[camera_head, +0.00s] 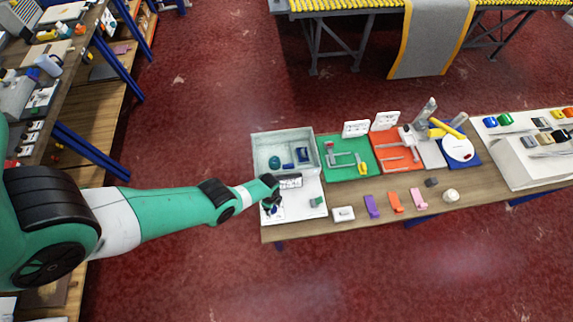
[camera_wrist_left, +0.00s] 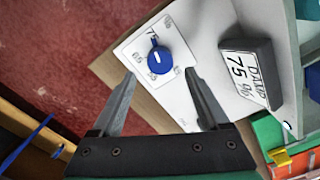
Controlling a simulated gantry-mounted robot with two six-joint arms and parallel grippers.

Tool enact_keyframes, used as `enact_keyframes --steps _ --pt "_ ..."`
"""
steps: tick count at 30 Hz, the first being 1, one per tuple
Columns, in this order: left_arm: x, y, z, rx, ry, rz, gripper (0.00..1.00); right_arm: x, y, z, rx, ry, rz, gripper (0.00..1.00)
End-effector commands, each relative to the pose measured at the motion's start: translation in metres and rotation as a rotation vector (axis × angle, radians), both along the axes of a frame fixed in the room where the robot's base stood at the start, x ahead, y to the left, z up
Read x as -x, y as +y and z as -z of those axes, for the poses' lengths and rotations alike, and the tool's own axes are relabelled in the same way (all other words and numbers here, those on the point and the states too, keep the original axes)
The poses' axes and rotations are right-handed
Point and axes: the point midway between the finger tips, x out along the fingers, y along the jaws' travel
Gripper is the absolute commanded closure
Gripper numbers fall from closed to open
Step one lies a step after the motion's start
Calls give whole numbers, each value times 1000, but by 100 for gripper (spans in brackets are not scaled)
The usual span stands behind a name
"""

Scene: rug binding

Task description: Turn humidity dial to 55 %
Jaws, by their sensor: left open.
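The humidity dial (camera_wrist_left: 158,59) is a round blue knob on a white panel in the left wrist view. My left gripper (camera_wrist_left: 160,74) is open. Its fingertips lie on either side of the dial in the picture; I cannot tell whether they touch it.
A grey open tray (camera_head: 262,139) stands behind the panel. Green (camera_head: 338,146) and red (camera_head: 385,138) boards with tools are to its right. A white block (camera_head: 343,214) and several coloured clips lie along the table's front. Red floor lies in front.

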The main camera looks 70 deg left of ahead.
Motion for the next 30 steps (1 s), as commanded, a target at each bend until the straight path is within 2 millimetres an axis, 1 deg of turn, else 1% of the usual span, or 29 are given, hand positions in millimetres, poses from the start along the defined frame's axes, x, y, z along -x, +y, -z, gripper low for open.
enact_keyframes --steps 1,3,6,10,18,20,21,26,30 --pt "-1 0 24 0 -1 2 22 -1 1 25 0 3 -3 50" --pt "0 0 35 -1 -2 0 22 -1 1 36 0 4 -3 50" --pt "0 1 46 0 -1 -2 22 -1 1 46 0 4 -3 50" --pt "1 1 51 -1 -2 -3 22 -1 1 51 0 4 -3 50" --pt "1 1 50 -1 -2 -3 22 -1 1 50 0 3 -3 50" --pt "1 1 50 -1 -2 -3 31 -1 1 50 0 3 -3 50" --pt "1 1 50 -1 -2 -3 38 -1 1 50 0 3 -3 50" --pt "1 1 50 -1 -2 -3 67 -1 1 50 0 3 -3 50" --pt "1 1 50 -1 -2 -3 92 -1 1 50 0 3 -3 50"
